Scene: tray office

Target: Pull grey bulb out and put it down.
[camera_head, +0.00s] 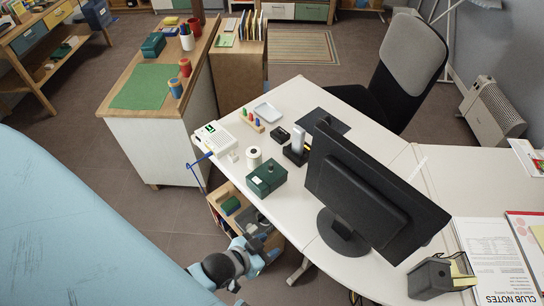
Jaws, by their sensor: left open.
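I cannot pick out the grey bulb for certain. A dark green box (257,182) on the white desk has a small pale piece on its top, too small to identify. A small white piece (233,155) sits to its left, beside a white roll (254,153). My left gripper (268,241) is open, low in front of the desk's near edge, over the wooden unit (217,214) there. It is apart from the green box. No held object shows in it. My right gripper is out of view.
A white device (213,137) with a green display stands at the desk's left corner. A grey tray (266,112), a peg toy (252,121) and a black monitor (365,195) stand on the desk. Bare desk (292,207) lies between the green box and the monitor.

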